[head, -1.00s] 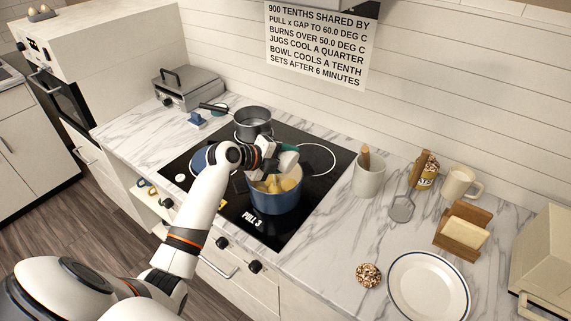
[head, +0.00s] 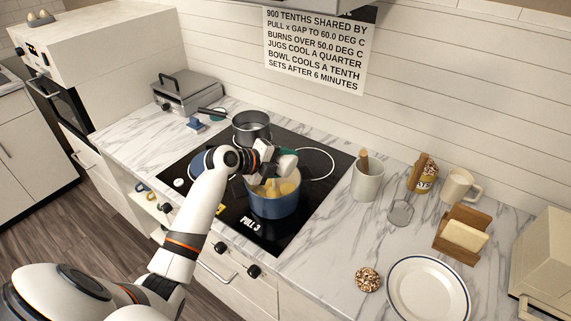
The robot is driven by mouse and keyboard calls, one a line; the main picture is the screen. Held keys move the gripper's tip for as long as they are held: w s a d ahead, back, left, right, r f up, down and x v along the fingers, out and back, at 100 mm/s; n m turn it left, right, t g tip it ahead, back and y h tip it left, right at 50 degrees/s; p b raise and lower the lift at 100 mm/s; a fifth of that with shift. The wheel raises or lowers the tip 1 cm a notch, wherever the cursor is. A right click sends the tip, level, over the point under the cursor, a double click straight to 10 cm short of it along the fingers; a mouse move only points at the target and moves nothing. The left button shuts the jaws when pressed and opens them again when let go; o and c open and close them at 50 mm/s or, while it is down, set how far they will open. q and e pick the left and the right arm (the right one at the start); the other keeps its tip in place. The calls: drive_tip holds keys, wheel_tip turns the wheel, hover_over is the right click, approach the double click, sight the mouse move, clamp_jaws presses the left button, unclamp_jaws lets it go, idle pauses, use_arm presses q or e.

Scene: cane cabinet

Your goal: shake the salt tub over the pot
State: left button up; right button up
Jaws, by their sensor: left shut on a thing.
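The blue pot (head: 274,205) stands on the black cooktop with yellow chunks in it. My left gripper (head: 272,160) is above the pot's far side, shut on the salt tub (head: 288,164). The tub looks white with a teal part, and the gripper partly hides it. It is held above the pot's rim and looks tilted; its exact tilt is hard to tell. I cannot see any salt falling. My right gripper is not in view.
A grey saucepan (head: 251,124) stands behind on the cooktop (head: 313,190). To the right are a utensil crock (head: 367,183), a jar (head: 424,179), a mug (head: 459,185), a wooden holder (head: 461,232), a donut (head: 368,280) and a plate (head: 428,291).

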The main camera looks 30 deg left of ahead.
use_arm(q)
drive_tip(key=shift+r+m+y+p, duration=0.4)
drive_tip(key=shift+r+m+y, duration=0.2)
drive_tip(key=shift+m+y, duration=0.1)
wheel_tip(320, 180, up, 2)
drive_tip(key=m+y+p, duration=0.3)
drive_tip(key=y, duration=0.1)
drive_tip(key=shift+r+p, duration=0.1)
drive_tip(key=shift+p, duration=0.3)
drive_tip(key=m+y+p, duration=0.1)
drive_tip(key=r+m+y+p, duration=0.1)
drive_tip(key=y, duration=0.1)
drive_tip(key=shift+d+m+t, duration=0.1)
drive_tip(key=shift+m+t, duration=0.2)
drive_tip(key=shift+r+m+t+y, duration=0.35)
drive_tip(key=shift+m+t+y, duration=0.05)
drive_tip(key=shift+m+y, duration=0.5)
drive_tip(key=shift+f, duration=0.15)
